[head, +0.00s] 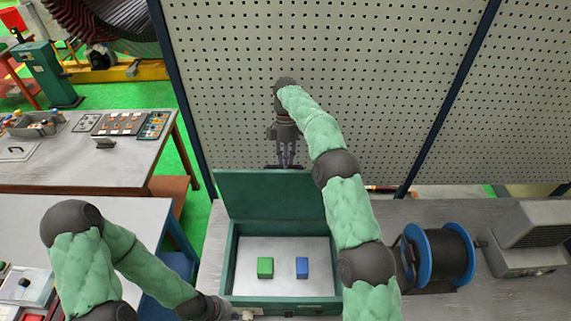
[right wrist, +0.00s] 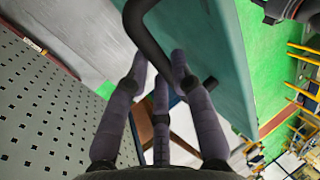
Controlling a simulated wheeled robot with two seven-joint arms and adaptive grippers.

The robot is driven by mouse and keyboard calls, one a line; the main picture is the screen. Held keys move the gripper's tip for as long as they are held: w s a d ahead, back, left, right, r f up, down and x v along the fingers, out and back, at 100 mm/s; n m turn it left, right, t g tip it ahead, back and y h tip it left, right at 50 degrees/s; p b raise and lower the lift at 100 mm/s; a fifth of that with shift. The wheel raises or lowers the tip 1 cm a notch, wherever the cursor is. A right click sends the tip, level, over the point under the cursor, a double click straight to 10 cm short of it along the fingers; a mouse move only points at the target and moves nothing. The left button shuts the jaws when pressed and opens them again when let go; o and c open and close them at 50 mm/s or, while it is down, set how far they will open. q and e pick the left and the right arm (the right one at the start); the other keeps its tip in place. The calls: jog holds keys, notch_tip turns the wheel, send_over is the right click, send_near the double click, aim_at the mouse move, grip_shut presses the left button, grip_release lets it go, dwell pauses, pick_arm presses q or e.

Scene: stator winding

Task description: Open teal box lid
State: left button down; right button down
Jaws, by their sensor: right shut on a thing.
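The teal box (head: 231,265) stands on the workbench with its lid (head: 265,197) raised, standing steeply at the back of the box. Its inside is exposed to view. My right gripper (head: 285,163) is behind the lid's upper edge. In the right wrist view its fingers (right wrist: 160,75) are closed around a black bar handle (right wrist: 148,38) on the teal lid (right wrist: 222,60). My left gripper (head: 238,314) is low at the box's front left corner, mostly cut off by the frame's edge, so its fingers are unclear.
A green block (head: 265,267) and a blue block (head: 302,267) sit inside the box. A blue-flanged spool (head: 437,254) and a grey machine (head: 527,240) stand to the right. A perforated panel (head: 400,90) rises behind the bench. Another table (head: 90,165) is at left.

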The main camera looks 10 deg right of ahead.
jog(key=shift+f+g, duration=0.3)
jog(key=shift+f, duration=0.8)
jog(key=shift+s, duration=0.1)
jog(key=c, duration=1)
grip_release()
jog(key=shift+c, duration=0.2)
jog(key=shift+w+r, duration=0.25)
jog(key=shift+r, duration=0.15)
